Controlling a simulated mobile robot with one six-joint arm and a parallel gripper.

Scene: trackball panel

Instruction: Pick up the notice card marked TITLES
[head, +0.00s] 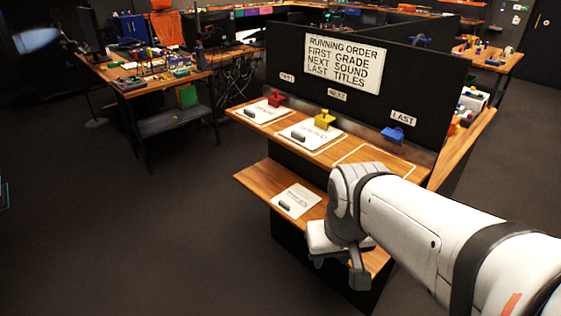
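A white notice card (297,201) with a dark grip bar lies on the lower wooden shelf; its lettering is too small to read for certain. On the upper shelf, a white card (262,113) lies under the FIRST label and another white card (311,135) under NEXT. Their print is also unclear. Under LAST is a white outlined area (372,163) with no card visible in it, partly hidden by my arm. My gripper (338,268) points down over the right part of the lower shelf, to the right of the lower card and apart from it. Its finger gap is unclear.
A black upright panel (440,85) carries a running-order sign (343,63) reading FIRST GRADE, NEXT SOUND, LAST TITLES. Red (276,99), yellow (324,119) and blue (393,134) pieces stand along the upper shelf, which overhangs the lower one. The floor to the left is clear.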

